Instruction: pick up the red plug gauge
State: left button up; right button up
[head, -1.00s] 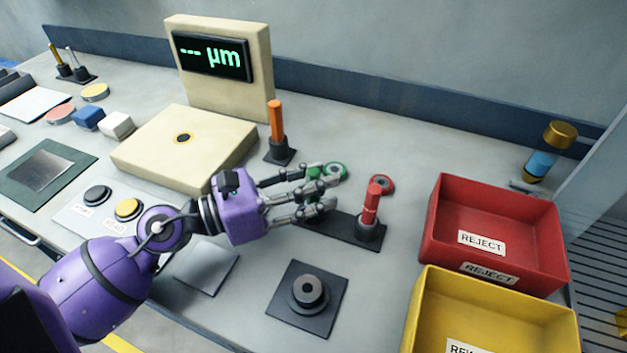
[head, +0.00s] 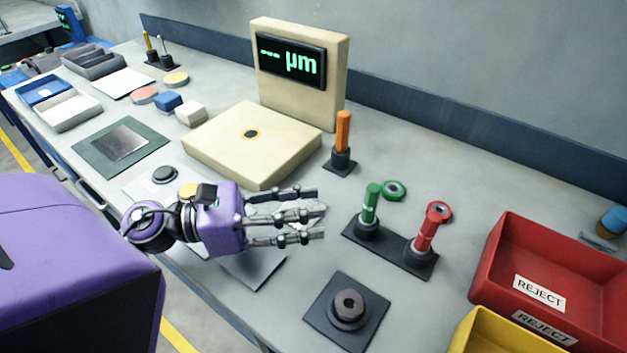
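The red plug gauge (head: 428,228) stands in the right socket of a black two-place stand (head: 394,250), leaning slightly right in the picture. The green plug gauge (head: 371,203) stands in the left socket. My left gripper (head: 322,220) is open and empty, with its fingers pointing right toward the stand. It is left of the green gauge and clear of both gauges. My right gripper is not in view.
A red REJECT bin (head: 552,270) and a yellow bin (head: 505,335) stand at the right. A green ring (head: 394,190) and a red ring (head: 440,211) lie behind the gauges. An orange-handled tool (head: 343,135) stands behind my gripper. A black fixture (head: 347,310) sits in front.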

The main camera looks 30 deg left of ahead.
aim_at(421, 246)
jog(key=k+j, duration=0.45)
jog(key=j, duration=0.3)
jog(key=k+j, duration=0.25)
jog(key=j, duration=0.1)
